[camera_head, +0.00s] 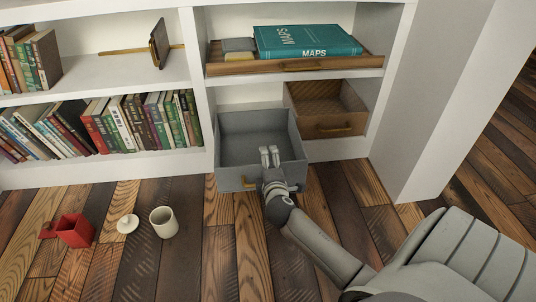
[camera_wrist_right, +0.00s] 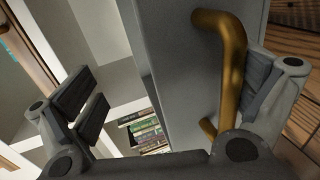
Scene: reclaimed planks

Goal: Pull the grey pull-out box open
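The grey pull-out box (camera_head: 230,178) stands well out from the lower shelf, its empty inside open from above. Its brass handle (camera_head: 249,183) is on the front face. My right gripper (camera_head: 269,156) is at the front wall, right of the handle's visible end, fingers pointing toward the shelf. In the right wrist view, the right gripper (camera_wrist_right: 168,88) has its fingers spread wide. The grey box wall (camera_wrist_right: 185,75) and the brass handle (camera_wrist_right: 232,65) lie between them. The handle is close to the right finger; I cannot tell whether they touch. My left gripper is not in view.
A wooden box (camera_head: 335,128) sits right of the grey box. A wooden tray (camera_head: 285,67) above holds a teal maps book (camera_head: 305,41). Books (camera_head: 130,122) fill the left shelf. A red box (camera_head: 75,230), white lid (camera_head: 127,223) and white cup (camera_head: 164,222) stand on the plank floor.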

